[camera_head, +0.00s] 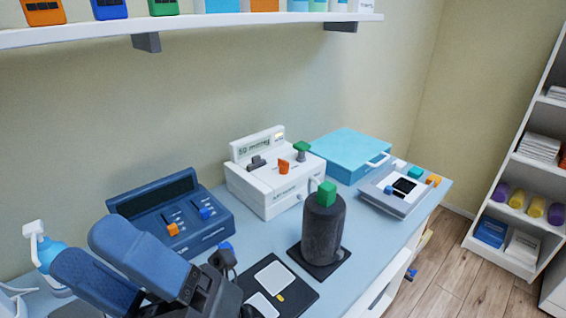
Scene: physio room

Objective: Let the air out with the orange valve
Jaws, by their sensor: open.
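The white box-shaped device (262,196) stands on the bench against the wall. An orange valve knob (283,167) sits upright on its top, with a dark grey knob (257,163) to its left and a green knob (301,149) to its right. A dark grey upright cylinder with a green cap (326,193) stands in front of it on a black base.
A blue console (172,217) with orange and blue knobs stands left of the white device. A light-blue case (350,153) and a grey panel (398,192) with small coloured knobs lie right. A black board (299,298) lies in front. A shelf (200,27) hangs above.

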